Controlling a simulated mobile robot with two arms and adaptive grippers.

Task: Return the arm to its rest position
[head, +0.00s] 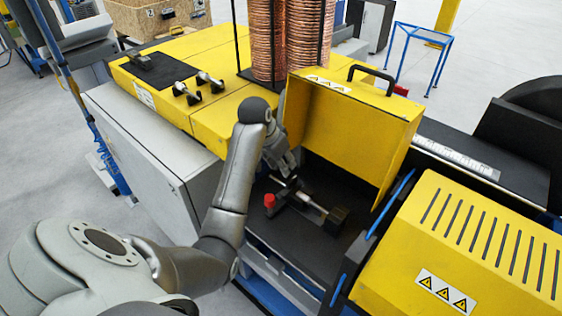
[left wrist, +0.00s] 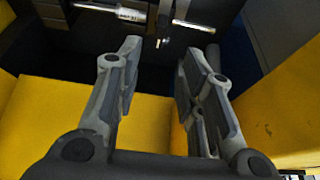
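My left arm reaches in from the left of the head view. Its gripper (head: 282,168) is partly hidden by the arm's own last links and hangs in front of the opening under the raised yellow cover (head: 350,125). In the left wrist view the two fingers (left wrist: 160,60) stand apart with nothing between them. Beyond the fingertips there is a metal rod (left wrist: 125,13) on a dark fixture, apart from the fingers as far as I can tell. In the head view this dark fixture (head: 325,211) has a red knob (head: 269,201). My right gripper is not in view.
Copper coils (head: 270,40) stand behind the raised cover. A yellow machine top (head: 190,60) with small clamps (head: 210,82) lies at the back left. A yellow vented housing (head: 470,245) stands at the right. A grey cabinet (head: 150,150) is beside my arm. Open floor shows at the left.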

